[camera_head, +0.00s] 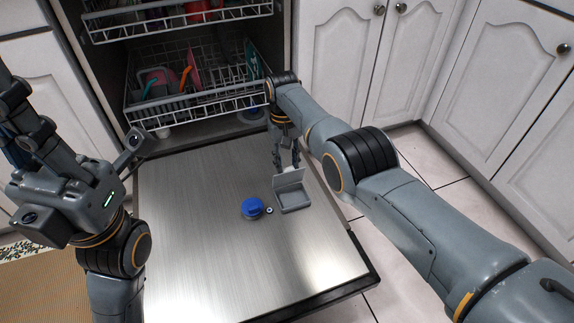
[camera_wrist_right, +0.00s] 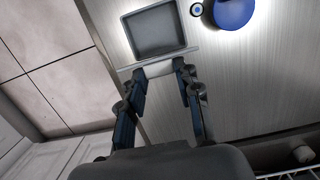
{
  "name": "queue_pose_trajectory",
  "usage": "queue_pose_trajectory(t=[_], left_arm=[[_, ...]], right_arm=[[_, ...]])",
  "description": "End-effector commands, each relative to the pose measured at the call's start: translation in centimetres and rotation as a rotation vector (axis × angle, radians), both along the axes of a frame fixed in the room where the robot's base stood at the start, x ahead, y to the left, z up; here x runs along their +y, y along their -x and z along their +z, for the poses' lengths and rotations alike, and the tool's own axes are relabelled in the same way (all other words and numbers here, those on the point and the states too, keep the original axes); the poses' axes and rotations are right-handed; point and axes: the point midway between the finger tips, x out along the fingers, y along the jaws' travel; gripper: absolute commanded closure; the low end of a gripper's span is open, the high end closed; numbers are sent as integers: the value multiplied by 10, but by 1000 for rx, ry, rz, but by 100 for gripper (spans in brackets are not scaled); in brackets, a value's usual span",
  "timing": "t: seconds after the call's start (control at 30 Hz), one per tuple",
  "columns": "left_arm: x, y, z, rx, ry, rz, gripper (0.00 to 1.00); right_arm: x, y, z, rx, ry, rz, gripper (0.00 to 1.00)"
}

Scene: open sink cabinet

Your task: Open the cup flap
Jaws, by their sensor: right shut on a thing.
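The grey square detergent cup (camera_head: 294,199) sits on the inner face of the lowered dishwasher door, with its inside exposed. Its flap (camera_head: 289,179) stands raised at the cup's far edge. In the right wrist view the cup (camera_wrist_right: 155,33) shows as an open recess, with the flap (camera_wrist_right: 158,69) edge-on between my fingertips. My right gripper (camera_head: 286,168) reaches down from above and is shut on the flap. My left gripper is at the left edge, partly cut off, and its jaws are unclear.
A blue round cap (camera_head: 252,208) lies left of the cup, with a small round button (camera_head: 269,210) between them. The steel dishwasher door (camera_head: 200,240) is otherwise clear. A loaded lower rack (camera_head: 190,95) stands behind it. White cabinets (camera_head: 500,90) border the right.

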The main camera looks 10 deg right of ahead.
Motion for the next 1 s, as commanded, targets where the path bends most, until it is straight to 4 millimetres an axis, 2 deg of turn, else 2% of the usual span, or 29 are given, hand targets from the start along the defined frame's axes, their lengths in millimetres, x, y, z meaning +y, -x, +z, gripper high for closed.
queue_pose_trajectory(t=[0.4,0.43,0.53,0.87,1.0], left_arm=[[0,1,0,-3,0,0,100],[0,1,0,-3,0,0,100],[0,1,0,-3,0,0,100],[0,0,0,-3,0,1,100],[0,0,0,-3,0,1,100]], right_arm=[[-1,3,-1,12,3,1,100],[-1,3,-1,13,3,1,63],[0,3,-1,11,2,1,43],[0,1,2,7,1,1,43],[1,-2,17,4,1,1,43]])
